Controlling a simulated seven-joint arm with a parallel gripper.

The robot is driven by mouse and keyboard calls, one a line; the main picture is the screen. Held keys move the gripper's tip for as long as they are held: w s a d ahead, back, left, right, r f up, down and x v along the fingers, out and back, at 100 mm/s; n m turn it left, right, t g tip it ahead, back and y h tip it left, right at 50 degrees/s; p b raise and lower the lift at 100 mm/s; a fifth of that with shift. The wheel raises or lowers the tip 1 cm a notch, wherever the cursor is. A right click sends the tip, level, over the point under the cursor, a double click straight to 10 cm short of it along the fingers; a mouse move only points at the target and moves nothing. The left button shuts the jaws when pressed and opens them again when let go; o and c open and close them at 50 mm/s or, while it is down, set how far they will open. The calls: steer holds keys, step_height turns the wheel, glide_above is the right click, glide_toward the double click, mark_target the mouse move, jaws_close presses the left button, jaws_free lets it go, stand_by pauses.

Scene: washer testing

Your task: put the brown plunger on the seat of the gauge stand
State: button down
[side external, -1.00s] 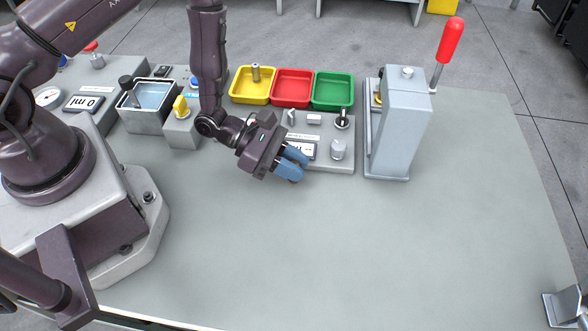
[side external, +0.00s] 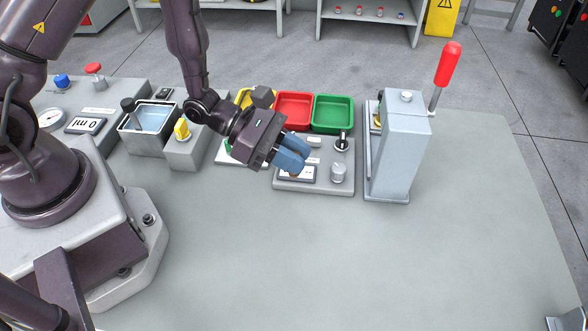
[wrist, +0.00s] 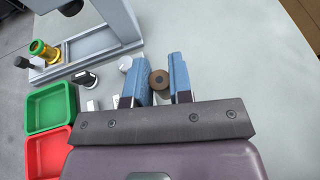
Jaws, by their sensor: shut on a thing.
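My gripper (side external: 292,155) is shut on the brown plunger (wrist: 159,80), a short round piece with a dark centre, seen between the blue fingers (wrist: 162,78) in the wrist view. In the side view, the fingers mostly hide it; a small brown patch shows below their tips. They appear in front of or above a grey panel unit (side external: 318,185) with a display and a silver knob (side external: 338,172). I cannot tell for sure which unit is the gauge stand, and no seat is clearly visible.
The grey press (side external: 398,155) with a red-handled lever (side external: 447,65) stands right of the panel. A red tray (side external: 293,110) and a green tray (side external: 333,113) lie behind; the yellow tray (side external: 245,97) is partly hidden. The table front (side external: 330,260) is clear.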

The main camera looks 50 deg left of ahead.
steer(key=shift+a+r, duration=0.2)
steer(key=shift+r, duration=0.2)
steer(key=w+a+f+n+t+y, duration=0.1)
steer(key=w+a, duration=0.2)
steer(key=w+a+f+n+t+y, duration=0.1)
steer(key=w+a+n, duration=0.1)
steer(key=w+a, duration=0.1)
steer(key=w+a+f+n+t+y, duration=0.1)
steer(key=w+a, duration=0.2)
steer(key=a, duration=0.1)
steer(key=shift+w+a+f+n+t+y, duration=0.2)
steer(key=shift+n+t+y, duration=0.1)
steer(key=shift+y, duration=0.1)
steer(key=shift+f, duration=2.05)
steer(key=shift+f, duration=0.1)
steer(key=c, duration=1)
jaws_free()
